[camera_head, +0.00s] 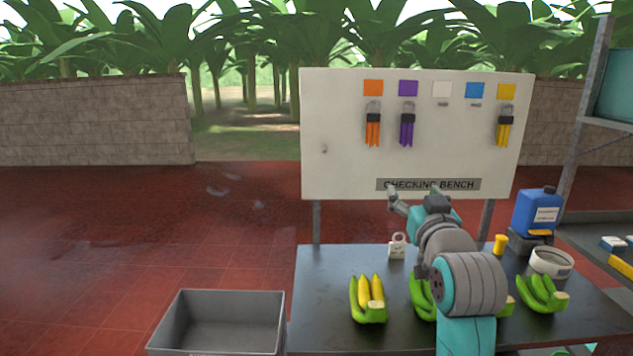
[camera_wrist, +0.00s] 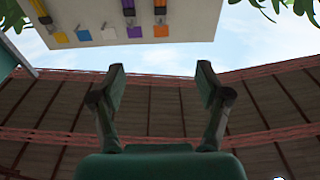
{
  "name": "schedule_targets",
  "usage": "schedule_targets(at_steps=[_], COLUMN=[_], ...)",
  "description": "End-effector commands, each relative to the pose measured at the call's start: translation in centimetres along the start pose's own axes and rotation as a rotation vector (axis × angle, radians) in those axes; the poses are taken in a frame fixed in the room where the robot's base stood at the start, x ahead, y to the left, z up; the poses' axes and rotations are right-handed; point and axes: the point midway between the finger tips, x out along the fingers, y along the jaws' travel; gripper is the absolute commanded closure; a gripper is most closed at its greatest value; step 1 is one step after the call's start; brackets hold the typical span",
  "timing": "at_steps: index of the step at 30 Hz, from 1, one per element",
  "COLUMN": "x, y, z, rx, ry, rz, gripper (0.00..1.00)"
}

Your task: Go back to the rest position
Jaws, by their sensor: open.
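In the head view my arm rises over the dark bench (camera_head: 325,275), and my gripper (camera_head: 412,190) is in front of the lower part of the white board (camera_head: 335,110). It touches nothing that I can make out. The board also shows at the top of the wrist view (camera_wrist: 190,22). My arm hides part of the bench and some of a green banana bunch (camera_head: 421,297).
A green-and-yellow banana bunch (camera_head: 367,298) and another green bunch (camera_head: 541,294) lie on the bench. A padlock-like white item (camera_head: 397,246), a blue canister (camera_head: 536,212) and a white tape roll (camera_head: 552,262) stand behind. An empty grey crate (camera_head: 220,305) is at left; the floor beyond is clear.

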Motion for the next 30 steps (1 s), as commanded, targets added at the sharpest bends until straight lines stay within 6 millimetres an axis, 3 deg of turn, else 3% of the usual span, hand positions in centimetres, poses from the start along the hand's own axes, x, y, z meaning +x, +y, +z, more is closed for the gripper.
schedule_targets(at_steps=[14,30], x=[-4.9,-14.8], y=[0.0,0.0], z=[13.4,26.2], rx=[0.0,0.0], ry=[-0.064,-0.132], rz=[0.0,0.0], gripper=[0.24,0.24])
